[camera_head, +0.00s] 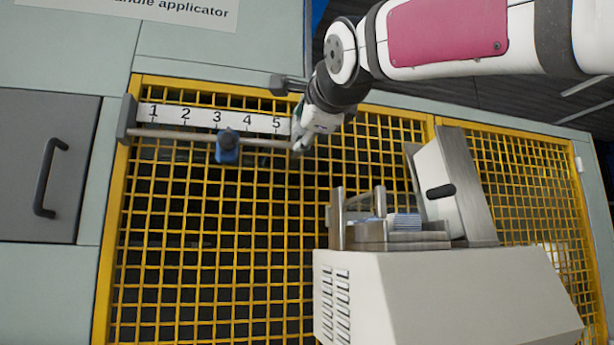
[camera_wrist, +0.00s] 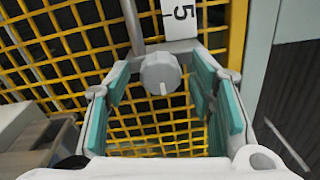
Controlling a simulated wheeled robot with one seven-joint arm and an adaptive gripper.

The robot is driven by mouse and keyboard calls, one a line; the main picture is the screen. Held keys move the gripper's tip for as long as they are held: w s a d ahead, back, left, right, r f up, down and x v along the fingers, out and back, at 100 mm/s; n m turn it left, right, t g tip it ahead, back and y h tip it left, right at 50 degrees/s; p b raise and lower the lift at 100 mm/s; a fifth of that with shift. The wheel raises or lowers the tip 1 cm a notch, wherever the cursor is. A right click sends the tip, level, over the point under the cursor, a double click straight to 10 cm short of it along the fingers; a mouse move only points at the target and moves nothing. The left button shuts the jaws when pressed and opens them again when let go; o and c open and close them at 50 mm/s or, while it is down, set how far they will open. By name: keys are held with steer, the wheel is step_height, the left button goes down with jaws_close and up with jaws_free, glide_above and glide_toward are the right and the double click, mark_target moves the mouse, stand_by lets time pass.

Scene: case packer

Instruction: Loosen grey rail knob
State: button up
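In the head view my gripper (camera_head: 303,140) is at the right end of the rail (camera_head: 180,134) and hides the knob. A white scale (camera_head: 200,117) numbered 1 to 5 runs above the rail. A blue carriage (camera_head: 228,148) sits on the rail below 3 and 4.
A yellow mesh guard (camera_head: 200,250) lies behind the rail. A light machine housing (camera_head: 440,290) with a metal-framed tray and an angled panel (camera_head: 440,190) stands at the lower right. A grey door (camera_head: 45,165) with a dark handle is at the left.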

steer(key=shift+s, duration=0.1)
steer(key=v, duration=1.2)
steer(key=shift+f, duration=0.15)
stand_by(0.3)
